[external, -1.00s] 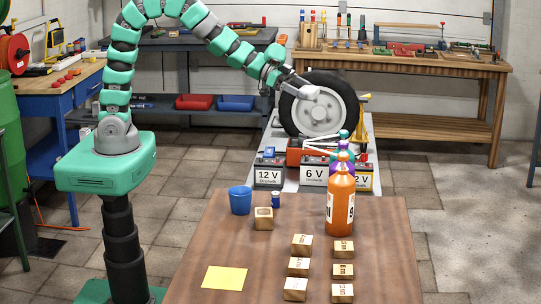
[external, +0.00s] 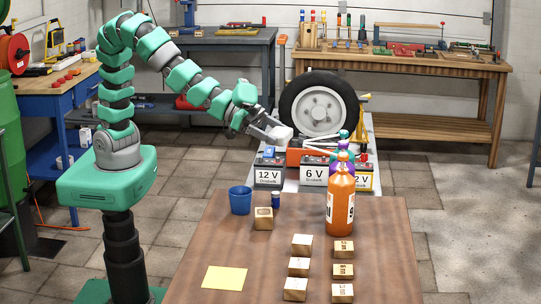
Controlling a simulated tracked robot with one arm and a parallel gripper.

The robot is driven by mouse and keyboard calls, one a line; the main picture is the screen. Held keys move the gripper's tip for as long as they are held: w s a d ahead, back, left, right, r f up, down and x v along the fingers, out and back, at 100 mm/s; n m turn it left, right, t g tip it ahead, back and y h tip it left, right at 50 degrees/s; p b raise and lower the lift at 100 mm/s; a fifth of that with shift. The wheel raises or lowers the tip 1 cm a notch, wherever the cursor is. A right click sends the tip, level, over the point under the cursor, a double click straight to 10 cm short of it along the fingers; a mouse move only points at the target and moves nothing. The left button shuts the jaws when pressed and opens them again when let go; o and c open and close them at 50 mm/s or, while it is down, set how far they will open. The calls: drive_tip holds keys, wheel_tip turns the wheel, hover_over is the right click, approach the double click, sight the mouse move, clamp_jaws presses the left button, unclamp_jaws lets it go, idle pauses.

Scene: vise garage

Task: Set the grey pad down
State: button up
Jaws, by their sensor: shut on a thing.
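My gripper (external: 273,130) reaches down and to the right from my arm. It is shut on a small pale grey block at its tip, which looks like the grey pad (external: 283,135). The pad is in the air, just in front of the wheel (external: 318,109) in the picture and above the batteries. Its exact height and its depth relative to the wheel are hard to tell. The fingers are too small to make out clearly.
The brown table (external: 215,250) in front holds a blue cup (external: 240,200), an orange bottle (external: 341,200), wooden blocks (external: 343,248) and a yellow sheet (external: 225,278). The table's left middle is clear.

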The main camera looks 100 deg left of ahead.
drive_tip(key=s+d+f+y+b, duration=0.1)
drive_tip(key=s+d+f+b, duration=0.4)
drive_tip(key=s+d+f, duration=0.4)
drive_tip(key=s+f+n, duration=0.1)
drive_tip(key=s+f, duration=0.2)
drive_tip(key=s, duration=0.1)
drive_tip(key=s+a+f+n+y+b, duration=0.1)
drive_tip(key=s+f, duration=0.3)
drive_tip(key=s+f+y+b, duration=0.1)
drive_tip(key=s+f, duration=0.2)
drive_tip(key=s, duration=0.1)
drive_tip(key=shift+a+f+n, duration=0.4)
drive_tip(key=shift+w+d+f+t, duration=0.2)
drive_tip(key=shift+w+d+t, duration=0.15)
drive_tip(key=shift+w, duration=0.2)
drive_tip(key=b, duration=0.2)
hover_over(228, 249)
drive_tip(key=shift+a+f, duration=0.1)
drive_tip(key=shift+f, duration=0.55)
drive_tip(key=shift+f+b, duration=0.65)
drive_tip(key=shift+f, duration=1.2)
drive_tip(key=shift+r, duration=0.1)
